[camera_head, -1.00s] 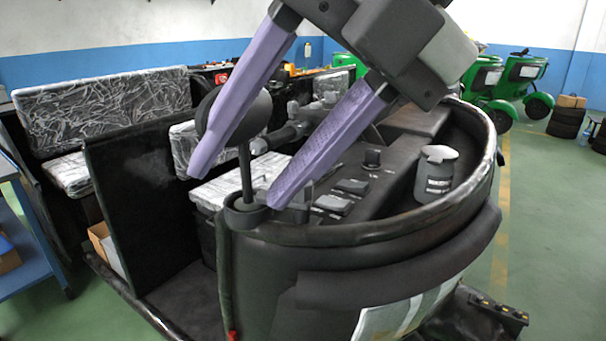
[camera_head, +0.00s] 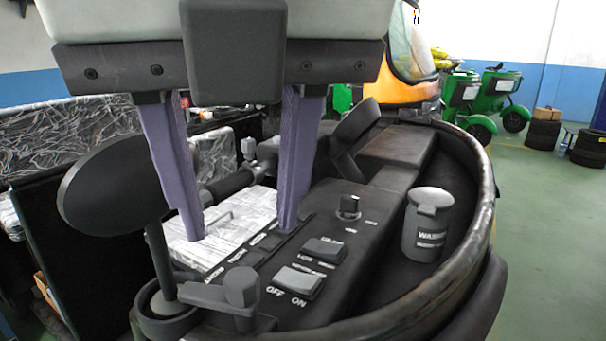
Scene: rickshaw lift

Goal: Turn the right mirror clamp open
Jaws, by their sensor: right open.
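The dark oval mirror (camera_head: 112,186) stands at the left on a thin stem. The stem rises from the front rim of the black dashboard body. Beside its foot is the mirror clamp (camera_head: 228,296), a grey flat lever with an upright round knob at its right end. My right gripper (camera_head: 240,228) is open, its two purple fingers hanging down side by side. In the picture the fingertips are above the clamp and right of the mirror stem, with nothing between them. The exact depth gap to the clamp is hard to tell. My left gripper does not show.
The dashboard has switches (camera_head: 297,281), a round dial (camera_head: 348,207) and a grey lidded washer bottle (camera_head: 427,225). A curved black rim (camera_head: 463,258) encloses it. A plastic-wrapped seat (camera_head: 222,228) lies behind the fingers. Green vehicles (camera_head: 490,97) and open floor are at the right.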

